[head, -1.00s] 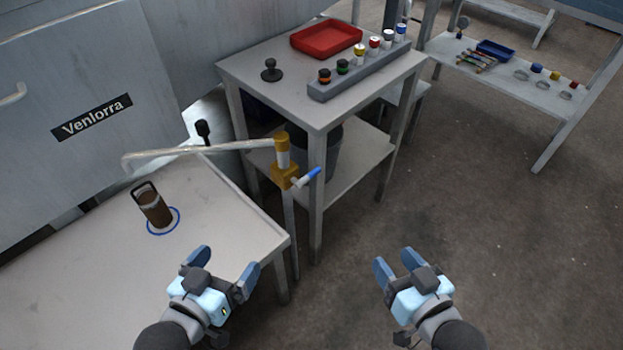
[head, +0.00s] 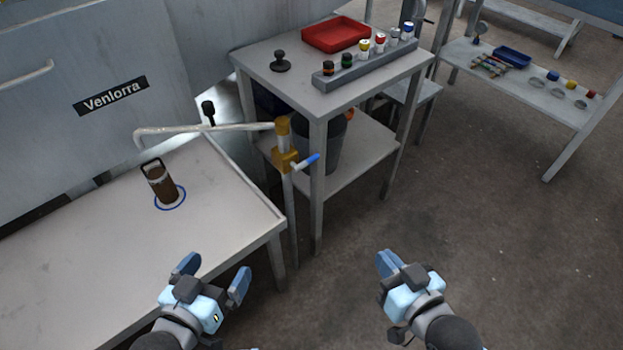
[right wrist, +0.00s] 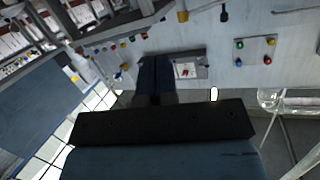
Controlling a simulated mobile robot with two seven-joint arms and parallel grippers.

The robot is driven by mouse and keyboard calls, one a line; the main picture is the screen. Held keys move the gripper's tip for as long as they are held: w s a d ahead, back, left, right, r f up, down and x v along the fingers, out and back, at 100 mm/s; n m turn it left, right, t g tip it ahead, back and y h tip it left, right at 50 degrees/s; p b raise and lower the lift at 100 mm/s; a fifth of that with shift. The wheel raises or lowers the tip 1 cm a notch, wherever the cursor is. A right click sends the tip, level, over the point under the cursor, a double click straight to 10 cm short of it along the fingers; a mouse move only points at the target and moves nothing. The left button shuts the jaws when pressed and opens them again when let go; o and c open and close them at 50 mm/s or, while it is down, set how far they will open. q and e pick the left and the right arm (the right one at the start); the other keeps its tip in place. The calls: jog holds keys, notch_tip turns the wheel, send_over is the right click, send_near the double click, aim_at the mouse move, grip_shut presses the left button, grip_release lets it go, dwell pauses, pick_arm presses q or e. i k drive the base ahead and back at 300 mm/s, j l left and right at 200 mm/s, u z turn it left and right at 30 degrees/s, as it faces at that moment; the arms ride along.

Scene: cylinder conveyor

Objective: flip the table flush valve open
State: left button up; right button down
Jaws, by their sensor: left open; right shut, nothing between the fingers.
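The flush valve (head: 287,160) is a brass body on an upright grey pipe beside the table's right corner. Its blue-tipped lever (head: 308,162) points to the right and slightly up. A long pale spout (head: 205,129) runs left from its top over the table (head: 95,255). My left gripper (head: 212,275) is open and empty, in front of and below the valve, near the table's front right. My right gripper (head: 388,263) is shut and empty over the floor, right of and below the valve. Its closed fingers also show in the right wrist view (right wrist: 154,75). Neither gripper touches the valve.
A brown handled cylinder (head: 162,185) stands in a blue ring on the table. A grey side table (head: 300,85) behind the valve carries a red tray (head: 336,34) and a rack (head: 372,66) of capped vials.

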aim_at(297, 169)
jog(key=k+l+u, duration=0.85)
jog(key=k+u, duration=0.25)
jog(key=i, duration=0.1)
